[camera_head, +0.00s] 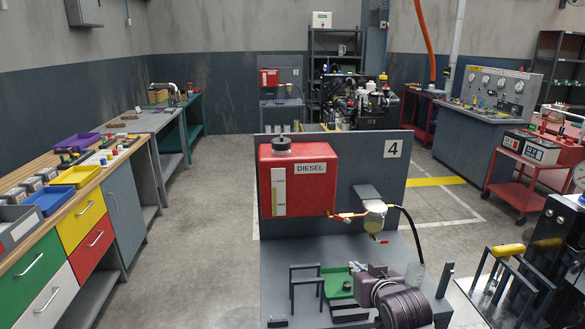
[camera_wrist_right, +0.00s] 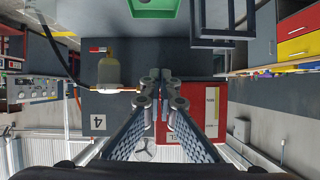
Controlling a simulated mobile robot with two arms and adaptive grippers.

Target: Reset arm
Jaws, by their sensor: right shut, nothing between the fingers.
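My right gripper (camera_head: 372,275) is low at the front of the diesel stand in the head view, right of a green tray (camera_head: 338,283). In the right wrist view, which is upside down, my right gripper (camera_wrist_right: 161,77) has its fingers together with nothing between them. Behind the fingertips are the red diesel tank (camera_wrist_right: 205,108) and the fuel filter (camera_wrist_right: 109,70). The gripper appears apart from both. The red tank (camera_head: 297,180) and filter (camera_head: 374,218) are fixed on the grey panel marked 4 (camera_head: 392,150). My left gripper is not in view.
A dark frame (camera_head: 305,268) stands left of the green tray. A black hose (camera_head: 412,230) runs down from the filter. A dark unit with a yellow handle (camera_head: 508,250) is at the right. A workbench (camera_head: 105,170) with trays lines the left. The floor (camera_head: 195,240) between is clear.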

